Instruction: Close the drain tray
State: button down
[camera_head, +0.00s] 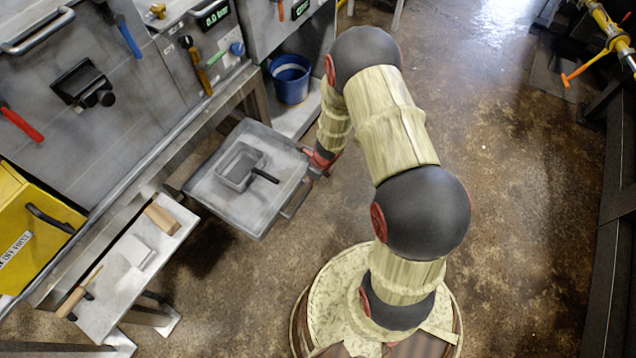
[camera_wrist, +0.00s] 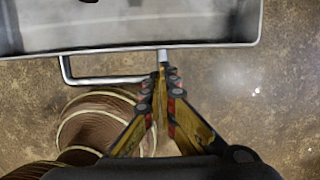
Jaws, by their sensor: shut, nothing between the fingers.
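The drain tray (camera_head: 228,205) is a grey metal drawer, pulled out from under the machine at the left of the head view. A small square pan (camera_head: 239,166) with a black handle sits in it. The tray's bar handle (camera_head: 296,198) is on its outer side; it also shows in the wrist view (camera_wrist: 108,80). My gripper (camera_head: 318,166) is at the tray's outer edge. In the wrist view my gripper (camera_wrist: 163,66) is shut and empty, its tips at the tray's front wall (camera_wrist: 200,46), beside one end of the handle. I cannot tell whether they touch.
A blue bucket (camera_head: 290,80) stands behind the tray on a low grey ledge. A metal bench (camera_head: 118,290) with a wooden block and a brush is at the lower left, near a yellow box (camera_head: 30,225). The brown floor to the right is open.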

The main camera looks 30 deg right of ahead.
jog(key=shift+w+a, duration=0.25)
jog(key=shift+w, duration=0.15)
